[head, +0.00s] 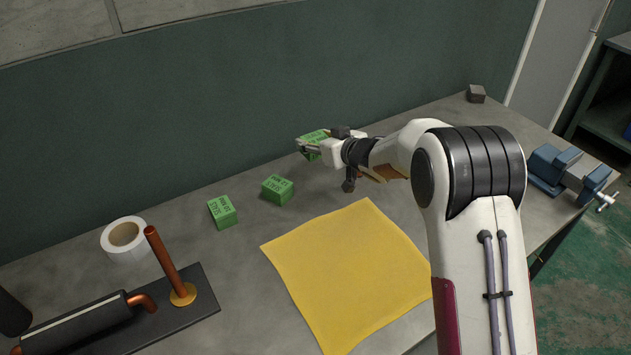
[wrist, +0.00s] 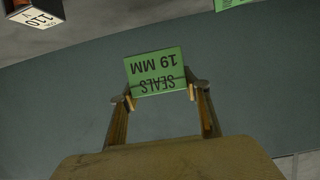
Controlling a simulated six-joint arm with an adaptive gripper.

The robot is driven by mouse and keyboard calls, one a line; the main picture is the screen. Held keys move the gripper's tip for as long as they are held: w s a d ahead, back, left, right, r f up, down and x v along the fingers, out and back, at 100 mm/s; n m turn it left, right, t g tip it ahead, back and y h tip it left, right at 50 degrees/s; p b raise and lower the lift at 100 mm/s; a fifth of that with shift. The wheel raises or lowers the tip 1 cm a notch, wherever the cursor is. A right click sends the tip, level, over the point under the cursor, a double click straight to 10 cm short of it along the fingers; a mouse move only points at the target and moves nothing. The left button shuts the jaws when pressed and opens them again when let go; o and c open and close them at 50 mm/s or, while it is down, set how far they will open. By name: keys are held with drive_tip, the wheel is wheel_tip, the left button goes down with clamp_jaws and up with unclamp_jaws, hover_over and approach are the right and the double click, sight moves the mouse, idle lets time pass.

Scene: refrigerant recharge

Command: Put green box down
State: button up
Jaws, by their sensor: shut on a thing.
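My gripper (head: 310,147) reaches toward the back of the workbench in the head view, near the dark green wall. It is shut on a green box (head: 314,140), which is partly hidden by the fingers. In the wrist view the held green box (wrist: 155,70) reads "SEALS 19 MM", upside down, with my gripper's fingertips (wrist: 160,96) at its two sides. The head view does not clearly show whether the held box touches the bench. Two more green boxes rest on the bench to the left, one nearer (head: 277,190) and one farther left (head: 222,212).
A yellow cloth (head: 345,265) lies on the grey bench. A tape roll (head: 124,238) and a copper pipe on a dark base (head: 205,300) are at left. A blue vise (head: 565,170) is at right, a small dark block (head: 476,94) at the back. Bare bench surrounds the boxes.

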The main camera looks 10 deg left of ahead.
drive_tip(key=shift+f, duration=3.1)
drive_tip(key=shift+f, duration=0.1)
drive_tip(key=shift+f, duration=1.8)
drive_tip(key=shift+f, duration=0.15)
drive_tip(key=o, duration=1.1)
